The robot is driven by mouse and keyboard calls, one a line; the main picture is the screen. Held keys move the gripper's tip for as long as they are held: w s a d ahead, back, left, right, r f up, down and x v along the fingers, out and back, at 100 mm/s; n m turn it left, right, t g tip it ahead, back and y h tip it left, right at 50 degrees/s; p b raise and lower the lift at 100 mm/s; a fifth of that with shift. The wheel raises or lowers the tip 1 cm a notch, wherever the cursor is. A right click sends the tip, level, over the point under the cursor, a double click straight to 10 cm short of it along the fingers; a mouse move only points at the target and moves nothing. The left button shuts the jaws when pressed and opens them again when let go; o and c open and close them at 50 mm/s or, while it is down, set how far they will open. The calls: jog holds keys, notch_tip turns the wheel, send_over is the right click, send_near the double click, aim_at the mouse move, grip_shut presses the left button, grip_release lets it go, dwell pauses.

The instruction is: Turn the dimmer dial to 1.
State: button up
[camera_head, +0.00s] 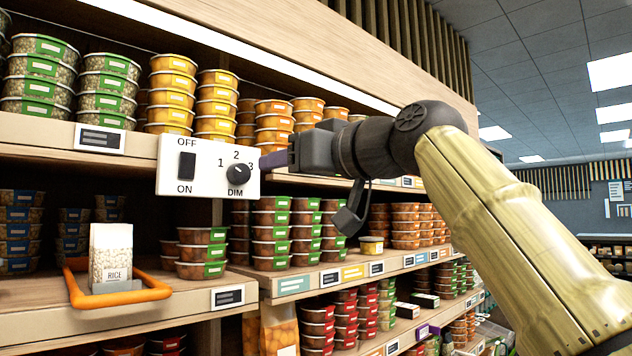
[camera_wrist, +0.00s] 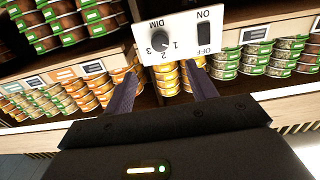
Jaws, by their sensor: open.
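The white control panel (camera_head: 170,187) is fixed to the shelf edge. It has a black ON/OFF rocker switch (camera_head: 187,166) on its left and a round black dimmer dial (camera_head: 238,173) on its right, marked 1, 2, 3 and DIM. The dial's small pale mark seems to point toward 3, but it is too small to be sure. My gripper (camera_head: 270,160) is beside the panel's right edge, close to the dial. In the wrist view the panel appears upside down, with the dial (camera_wrist: 161,38) ahead of my gripper (camera_wrist: 160,68). The two purple fingers are spread with nothing between them.
Shelves with stacked food tubs surround the panel, including yellow tubs (camera_head: 172,90) above it and green-labelled tubs (camera_head: 202,250) below. An orange-rimmed holder (camera_head: 150,292) with a rice bag (camera_head: 111,256) stands at lower left. The space in front of the panel looks free.

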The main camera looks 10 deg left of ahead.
jog(key=b+v, duration=0.1)
jog(key=v, duration=0.3)
jog(key=shift+s+d, duration=0.2)
jog(key=w+d+f+m+h, duration=0.1)
jog(key=w+f+m+h, duration=0.15)
jog(key=w+f, duration=0.5)
jog(key=w+d+f+m+h, duration=0.1)
jog(key=w+f+m+h, duration=0.2)
jog(key=f, duration=0.7)
jog(key=w+d+f+m+g+h, duration=0.1)
jog(key=d+f+h, duration=0.15)
jog(key=f, duration=0.85)
jog(key=w+d+f+m+g+h, duration=0.15)
jog(key=d+f, duration=0.25)
jog(key=f, duration=0.6)
jog(key=s+d+f+m+g+h, duration=0.15)
jog(key=s+d+f, duration=0.25)
jog(key=f, duration=0.6)
jog(key=s+d+f+g+h, duration=0.2)
jog(key=s+d+f, duration=0.15)
jog(key=f, duration=0.65)
jog(key=s+d+f+g, duration=0.3)
jog(key=s+d+f, duration=0.1)
jog(key=s+f, duration=0.7)
jog(key=s, duration=0.3)
jog(key=shift+d+f+h, duration=0.2)
jog(key=shift+h, duration=0.2)
jog(key=shift+s+m, duration=0.1)
jog(key=shift+m, duration=0.15)
